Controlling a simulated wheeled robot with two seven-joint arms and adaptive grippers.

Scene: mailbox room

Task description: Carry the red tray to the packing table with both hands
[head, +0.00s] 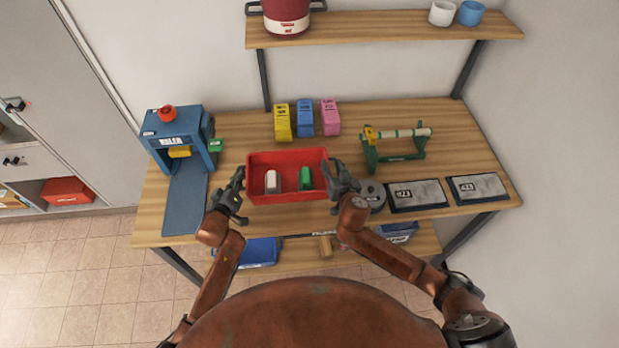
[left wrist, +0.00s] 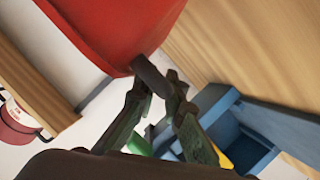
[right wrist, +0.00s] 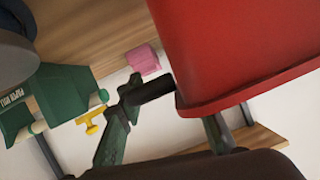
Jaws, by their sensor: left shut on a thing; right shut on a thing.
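The red tray (head: 290,196) is in the middle of the head view, over the wooden packing table (head: 232,226). A white item (head: 272,182) and a green item (head: 306,180) lie inside it. I cannot tell whether the tray's underside touches the tabletop.
A blue machine (head: 180,135) stands at the table's left. Yellow, blue and pink blocks (head: 305,118) stand behind the tray. A shelf (head: 390,27) hangs above the back.

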